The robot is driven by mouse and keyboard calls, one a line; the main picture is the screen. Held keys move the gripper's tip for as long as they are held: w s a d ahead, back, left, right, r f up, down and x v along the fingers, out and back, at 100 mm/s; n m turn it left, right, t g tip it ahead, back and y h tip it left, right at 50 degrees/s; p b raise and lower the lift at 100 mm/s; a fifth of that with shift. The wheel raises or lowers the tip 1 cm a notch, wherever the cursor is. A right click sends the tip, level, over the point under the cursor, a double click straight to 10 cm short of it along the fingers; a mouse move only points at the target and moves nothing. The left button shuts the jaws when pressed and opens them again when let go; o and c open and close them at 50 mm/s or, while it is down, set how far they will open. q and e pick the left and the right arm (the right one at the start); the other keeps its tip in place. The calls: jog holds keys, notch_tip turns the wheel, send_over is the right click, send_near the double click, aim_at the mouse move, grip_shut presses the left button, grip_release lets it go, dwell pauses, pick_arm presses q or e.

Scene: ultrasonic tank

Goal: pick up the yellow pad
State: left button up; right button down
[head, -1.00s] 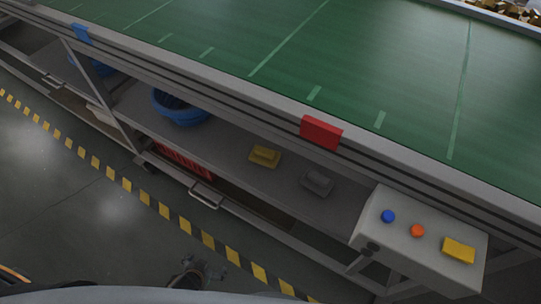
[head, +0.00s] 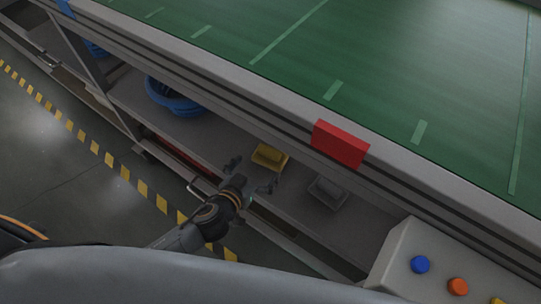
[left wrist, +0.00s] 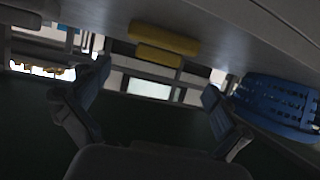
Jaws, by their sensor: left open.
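The yellow pad (head: 269,156) lies on the grey lower shelf (head: 225,137) under the green-topped bench. It also shows in the left wrist view as yellow blocks (left wrist: 163,38) near the top, ahead of the fingers. My left gripper (head: 250,176) is open and empty at the shelf's front edge, apart from the pad and pointing toward it. Its two spread fingers show in the left wrist view (left wrist: 157,82), with the pad above the gap between them. My right gripper is not in view.
The bench edge with a red block (head: 340,144) overhangs the shelf. A control box (head: 430,260) is at right.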

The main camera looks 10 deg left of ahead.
aim_at(268, 156)
pick_arm(q)
jog(key=x, duration=0.2)
jog(key=shift+w+d+f, duration=0.1)
jog(key=shift+w+f, duration=0.1)
jog(key=shift+w, duration=0.15)
jog(key=x, duration=0.4)
jog(key=shift+w+d, duration=0.2)
jog(key=shift+w, duration=0.05)
jog(key=shift+w+d+f, duration=0.1)
jog(key=shift+w+f, duration=0.05)
jog(key=shift+w, duration=0.2)
jog(key=c, duration=0.8)
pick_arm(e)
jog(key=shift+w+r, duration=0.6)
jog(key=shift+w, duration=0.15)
